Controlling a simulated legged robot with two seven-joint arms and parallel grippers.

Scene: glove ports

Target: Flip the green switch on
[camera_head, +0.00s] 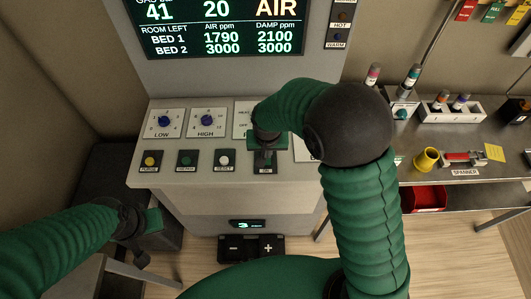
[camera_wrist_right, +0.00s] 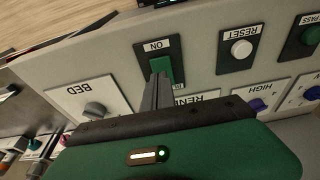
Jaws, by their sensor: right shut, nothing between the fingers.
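The green switch (camera_wrist_right: 168,67) sits in a dark plate with an ON label at one end, on the sloped face of the console. In the head view its plate (camera_head: 265,169) shows just below my right gripper (camera_head: 264,152), which hides most of it. In the wrist view my right gripper (camera_wrist_right: 158,88) is shut and empty, its fingertips over the edge of the green switch. I cannot tell whether they touch it, or which way the switch is tipped. My left gripper (camera_head: 142,258) hangs low at the left, away from the console; its jaws are unclear.
The RESET button (camera_head: 224,160) and other buttons sit left of the switch. Above them are the LOW (camera_head: 164,122) and HIGH (camera_head: 207,121) knobs. A BED knob (camera_wrist_right: 95,109) is beside the switch. A steel bench (camera_head: 465,140) with tools stands at the right.

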